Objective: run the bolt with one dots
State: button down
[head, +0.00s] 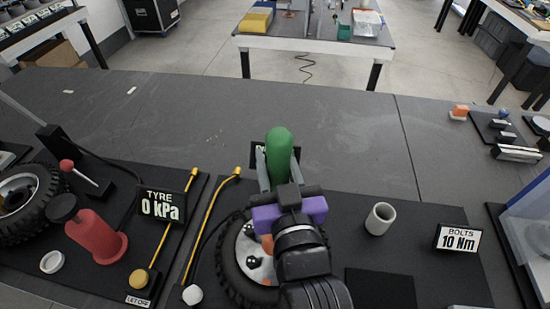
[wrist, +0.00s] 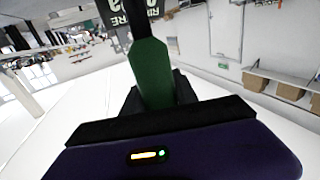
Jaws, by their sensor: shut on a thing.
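My gripper (head: 279,165) is shut on a green tool handle (head: 279,143), with a finger on each side of it. The green handle also fills the middle of the wrist view (wrist: 152,75). The tool's working end cannot be made out. Below my gripper in the head view lies a wheel with a dark tyre (head: 228,270) and a pale hub (head: 250,258). Small dark spots show on the hub, but no dot marks on bolts can be read. My arm hides the wheel's right side. A sign (head: 458,239) at the right reads "BOLTS 10 Nm".
A white hollow cylinder (head: 380,219) stands right of the wheel. A yellow rod (head: 212,220) lies left of it. The table behind is mostly clear.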

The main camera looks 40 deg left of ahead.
jog(key=shift+f, duration=0.2)
notch_tip(320, 180, up, 6)
jog(key=p, duration=0.4)
jog(key=shift+p, duration=0.4)
jog(key=shift+f, duration=0.1)
